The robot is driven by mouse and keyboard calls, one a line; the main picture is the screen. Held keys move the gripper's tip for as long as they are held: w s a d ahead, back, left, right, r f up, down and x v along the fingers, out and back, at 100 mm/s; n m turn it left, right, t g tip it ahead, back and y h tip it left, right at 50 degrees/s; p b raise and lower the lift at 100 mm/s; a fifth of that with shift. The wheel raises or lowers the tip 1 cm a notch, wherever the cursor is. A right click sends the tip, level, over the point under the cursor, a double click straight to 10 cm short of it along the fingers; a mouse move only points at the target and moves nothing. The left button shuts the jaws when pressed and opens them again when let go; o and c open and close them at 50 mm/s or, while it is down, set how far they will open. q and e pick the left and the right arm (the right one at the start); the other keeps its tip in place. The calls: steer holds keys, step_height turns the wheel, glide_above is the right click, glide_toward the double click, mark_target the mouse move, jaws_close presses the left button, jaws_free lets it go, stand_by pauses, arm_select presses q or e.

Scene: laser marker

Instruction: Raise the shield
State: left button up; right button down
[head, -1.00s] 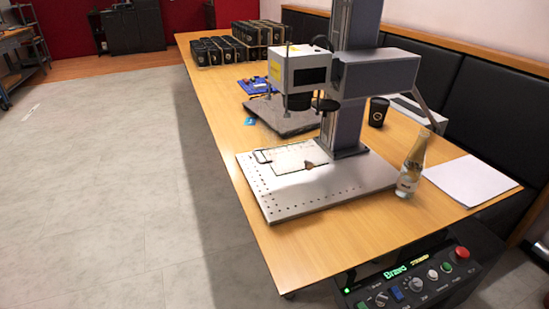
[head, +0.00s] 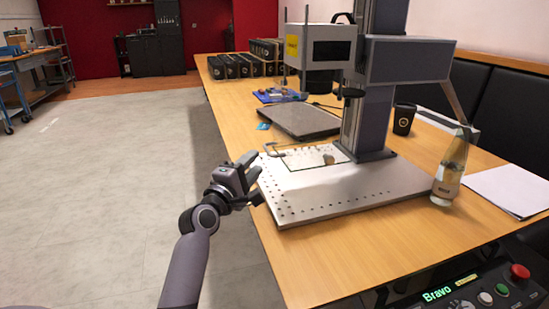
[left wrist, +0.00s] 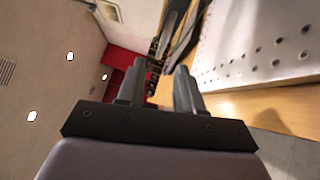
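The laser marker (head: 383,60) stands on the table, its head raised over a perforated metal base plate (head: 350,200). A dark-edged rectangular outline with a pale loop at its back left corner (head: 273,150) lies on the plate; it may be the shield, but I cannot tell for sure. A small brown piece (head: 328,159) sits by this outline. My left gripper (head: 255,166) is at the plate's left edge, in front of the loop. In the left wrist view its two fingers (left wrist: 157,82) are apart with nothing between them. My right gripper is not in view.
A bottle (head: 450,172) stands at the plate's right corner, with white paper (head: 510,189) beside it. A black cup (head: 404,119) is behind. The control box (head: 480,290) is at the front right. Black boxes (head: 240,66) line the far table end. The floor at left is clear.

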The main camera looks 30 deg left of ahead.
arm_select(q)
steer(key=w, duration=0.6)
steer(key=shift+a+r+b, duration=0.3)
steer(key=shift+r+b, duration=0.05)
steer(key=shift+b, duration=0.1)
jaws_close()
